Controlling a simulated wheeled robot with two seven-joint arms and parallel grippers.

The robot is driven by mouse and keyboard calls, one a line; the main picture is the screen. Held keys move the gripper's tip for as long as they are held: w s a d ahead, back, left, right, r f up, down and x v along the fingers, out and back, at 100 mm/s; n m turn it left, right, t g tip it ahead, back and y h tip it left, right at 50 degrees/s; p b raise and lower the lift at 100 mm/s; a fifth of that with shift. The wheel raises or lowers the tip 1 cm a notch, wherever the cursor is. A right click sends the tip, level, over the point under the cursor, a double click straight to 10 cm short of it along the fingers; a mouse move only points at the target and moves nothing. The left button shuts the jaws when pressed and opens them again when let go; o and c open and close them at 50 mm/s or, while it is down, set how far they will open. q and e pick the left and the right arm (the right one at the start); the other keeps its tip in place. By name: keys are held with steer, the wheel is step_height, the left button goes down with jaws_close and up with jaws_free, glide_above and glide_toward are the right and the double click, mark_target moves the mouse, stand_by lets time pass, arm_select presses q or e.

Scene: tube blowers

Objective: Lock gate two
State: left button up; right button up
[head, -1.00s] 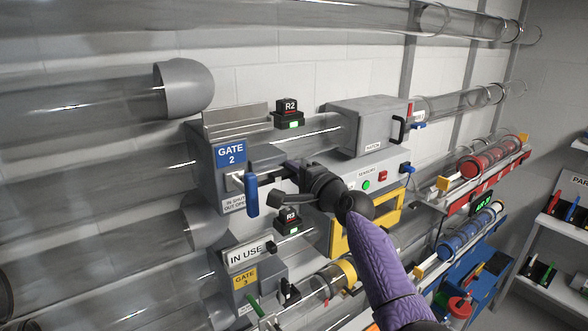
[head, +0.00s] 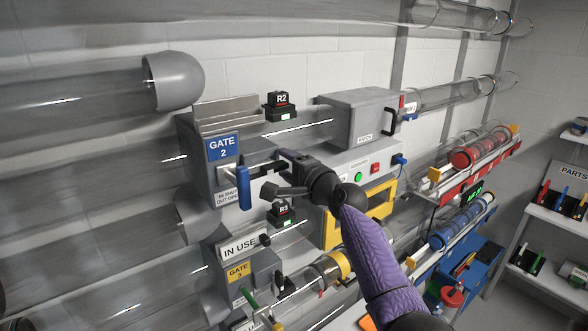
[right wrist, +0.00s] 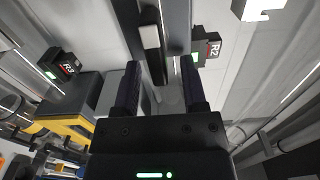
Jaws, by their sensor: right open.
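The gate 2 box (head: 205,178) is grey with a blue GATE 2 label (head: 223,147) and a small plate that reads in part "IN SHUT, OUT OPEN". A blue upright handle (head: 243,187) stands out from its front. My right gripper (head: 272,173) is open just right of the handle, apart from it, with a metal bar between its fingers in the picture. In the right wrist view my right gripper (right wrist: 160,66) is open, with a pale block (right wrist: 150,38) beyond its fingertips; I cannot tell whether this is the handle. My left gripper is out of view.
The R2 lamp box (head: 282,106) sits above, and the R3 lamp box (head: 281,213) below. The gate 3 box (head: 240,281) with an IN USE sign (head: 239,247) is under gate 2. A grey hatch box (head: 355,118) is right. Clear tubes run across the wall.

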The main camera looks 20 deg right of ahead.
steer(key=v, duration=0.9)
steer(key=shift+s+d+b, duration=0.15)
steer(key=shift+s+b, duration=0.2)
